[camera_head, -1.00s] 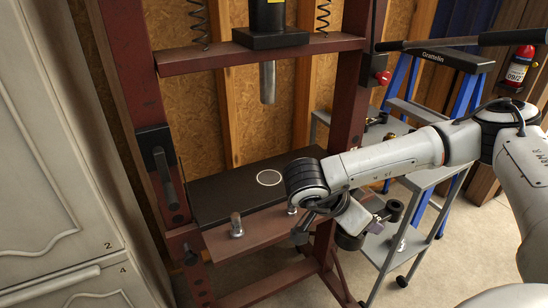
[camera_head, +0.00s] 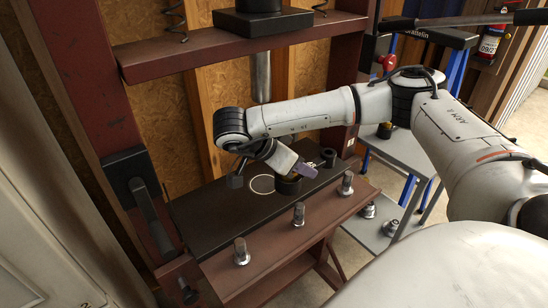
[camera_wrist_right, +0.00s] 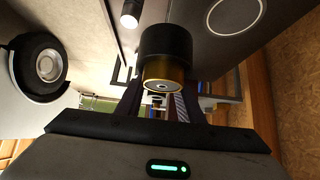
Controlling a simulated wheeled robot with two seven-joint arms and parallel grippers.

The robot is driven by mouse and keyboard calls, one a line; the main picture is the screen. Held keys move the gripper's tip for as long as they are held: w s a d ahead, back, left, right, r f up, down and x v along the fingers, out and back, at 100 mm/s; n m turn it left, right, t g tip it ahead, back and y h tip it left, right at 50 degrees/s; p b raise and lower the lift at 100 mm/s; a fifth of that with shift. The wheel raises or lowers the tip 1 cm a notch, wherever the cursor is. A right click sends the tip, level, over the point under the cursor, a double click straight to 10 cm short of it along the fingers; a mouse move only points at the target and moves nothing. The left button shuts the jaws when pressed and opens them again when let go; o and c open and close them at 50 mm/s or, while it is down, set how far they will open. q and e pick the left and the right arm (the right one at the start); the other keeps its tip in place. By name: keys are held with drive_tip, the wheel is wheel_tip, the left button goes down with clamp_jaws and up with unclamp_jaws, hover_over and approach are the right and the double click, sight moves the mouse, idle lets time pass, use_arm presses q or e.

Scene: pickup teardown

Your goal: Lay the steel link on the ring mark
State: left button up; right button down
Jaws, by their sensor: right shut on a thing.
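The ring mark (camera_head: 262,184) is a white circle on the black press plate; part of it also shows at the top of the right wrist view (camera_wrist_right: 234,12). My right gripper (camera_head: 305,169) is shut on the steel link (camera_head: 288,187), over the plate just right of the ring. The link has a black round bush at each end; the far one shows beyond the gripper. In the right wrist view, the near bush (camera_wrist_right: 165,42), with a brass-coloured core, stands before the fingers and hides most of the link. I cannot tell its exact height. My left gripper is not in view.
The red press frame (camera_head: 80,85) stands around the plate, with its steel ram (camera_head: 261,77) above. Several upright studs, one at the left (camera_head: 240,250), stand on the front red beam (camera_head: 275,258). A grey cart (camera_head: 397,158) is at the right.

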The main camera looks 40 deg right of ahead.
drive_tip(key=w+d+b, duration=0.1)
drive_tip(key=w+b, duration=0.2)
drive_tip(key=w, duration=0.7)
drive_tip(key=shift+d+f+p, duration=0.1)
drive_tip(key=shift+f+p, duration=0.25)
drive_tip(key=shift+f, duration=3.05)
drive_tip(key=c, duration=1.2)
unclamp_jaws()
drive_tip(key=shift+f, duration=0.1)
drive_tip(key=v, duration=0.4)
drive_tip(key=shift+w+a+r+b, duration=0.1)
drive_tip(key=shift+a+r+b, duration=0.15)
drive_tip(key=shift+a+b, duration=0.05)
drive_tip(key=p+v, duration=0.2)
drive_tip(key=v, duration=0.5)
drive_tip(key=shift+r, duration=0.2)
drive_tip(key=shift+a, duration=0.1)
